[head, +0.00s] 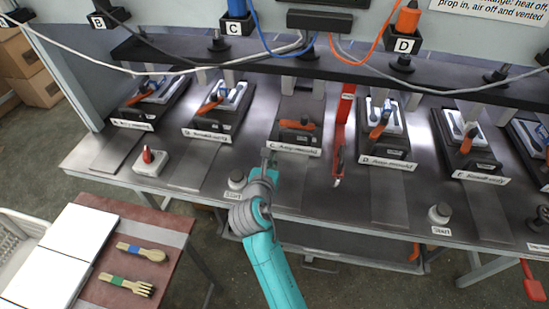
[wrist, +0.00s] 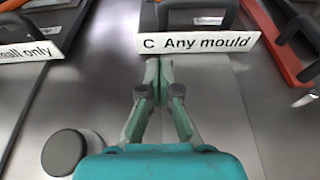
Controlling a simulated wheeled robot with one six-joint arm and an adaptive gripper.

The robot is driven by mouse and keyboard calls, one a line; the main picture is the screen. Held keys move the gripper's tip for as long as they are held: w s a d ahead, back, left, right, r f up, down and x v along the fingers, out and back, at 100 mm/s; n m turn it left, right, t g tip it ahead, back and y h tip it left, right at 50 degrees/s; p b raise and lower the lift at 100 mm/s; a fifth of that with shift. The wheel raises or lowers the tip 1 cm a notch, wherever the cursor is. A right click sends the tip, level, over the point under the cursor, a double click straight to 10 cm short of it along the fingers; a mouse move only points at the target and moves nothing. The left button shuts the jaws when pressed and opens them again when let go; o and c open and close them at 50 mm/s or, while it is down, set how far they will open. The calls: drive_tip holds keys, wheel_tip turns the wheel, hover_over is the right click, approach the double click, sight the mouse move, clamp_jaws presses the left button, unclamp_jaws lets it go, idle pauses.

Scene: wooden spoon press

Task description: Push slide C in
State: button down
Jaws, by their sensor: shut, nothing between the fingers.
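Slide C (head: 297,132) is a dark carriage with an orange-and-black handle on the press bench. Its white front label (head: 295,150) also shows in the wrist view (wrist: 197,43) and reads "C Any mould". No pale mould shows on slide C, unlike its neighbours. My gripper (head: 267,157) is shut and empty, just in front of the label's left part. In the wrist view its fingertips (wrist: 159,64) meet at the label's lower edge, left of its middle. I cannot tell whether they touch the slide's front.
A round start button (head: 236,181) stands left of my gripper, also in the wrist view (wrist: 64,152). A red bar (head: 342,130) lies right of slide C. Slide D (head: 388,140) is beyond it. A side table (head: 170,235) holds wooden cutlery. The bench strip before slide C is clear.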

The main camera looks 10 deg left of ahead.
drive_tip(key=v, duration=0.9)
